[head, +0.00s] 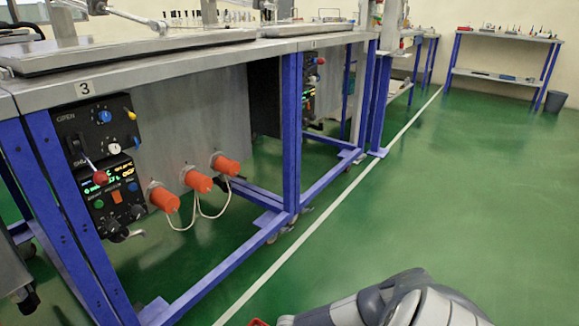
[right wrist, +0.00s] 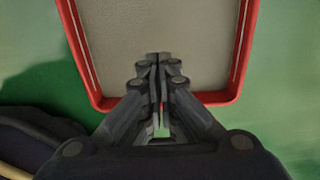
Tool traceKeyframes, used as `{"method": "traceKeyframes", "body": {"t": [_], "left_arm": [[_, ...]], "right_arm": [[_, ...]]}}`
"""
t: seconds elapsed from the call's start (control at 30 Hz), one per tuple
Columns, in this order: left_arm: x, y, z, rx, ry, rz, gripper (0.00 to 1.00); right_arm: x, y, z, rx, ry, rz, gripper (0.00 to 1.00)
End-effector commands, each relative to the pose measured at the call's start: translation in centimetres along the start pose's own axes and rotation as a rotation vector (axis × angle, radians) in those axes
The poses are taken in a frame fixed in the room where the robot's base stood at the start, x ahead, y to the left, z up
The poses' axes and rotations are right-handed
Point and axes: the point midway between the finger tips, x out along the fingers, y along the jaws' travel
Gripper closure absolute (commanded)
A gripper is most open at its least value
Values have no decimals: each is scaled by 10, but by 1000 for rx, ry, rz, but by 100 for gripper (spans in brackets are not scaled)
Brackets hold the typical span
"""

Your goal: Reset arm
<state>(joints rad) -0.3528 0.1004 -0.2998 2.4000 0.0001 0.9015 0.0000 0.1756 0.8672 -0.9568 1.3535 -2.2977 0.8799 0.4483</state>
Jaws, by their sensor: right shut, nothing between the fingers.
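My right gripper (right wrist: 158,58) is shut and empty, its dark fingers pressed together in the right wrist view. Behind its fingertips is a flat grey surface with a raised red rim (right wrist: 88,60); I cannot tell how far below the fingers it is. In the head view part of my grey and white arm (head: 390,305) shows at the bottom edge, with no gripper visible there. My left gripper is in neither view.
Bench number 3, with blue legs (head: 291,135), stands at the left. It carries a control panel (head: 105,125) and orange knobs (head: 198,181). Green floor (head: 440,200) is open to the right of a white line. A bin (head: 555,101) stands far right.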

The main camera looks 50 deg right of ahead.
Motion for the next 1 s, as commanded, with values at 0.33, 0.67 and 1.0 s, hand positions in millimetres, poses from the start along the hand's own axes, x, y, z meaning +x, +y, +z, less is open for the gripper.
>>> {"method": "traceKeyframes", "body": {"t": [0.33, 0.67, 1.0], "left_arm": [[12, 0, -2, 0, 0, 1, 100], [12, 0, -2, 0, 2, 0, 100], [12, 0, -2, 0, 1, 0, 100]], "right_arm": [[-22, 0, 0, 0, 1, 0, 100], [-24, 52, -5, 22, 17, 125, 100], [-115, 283, -23, 135, 117, 772, 100]]}}
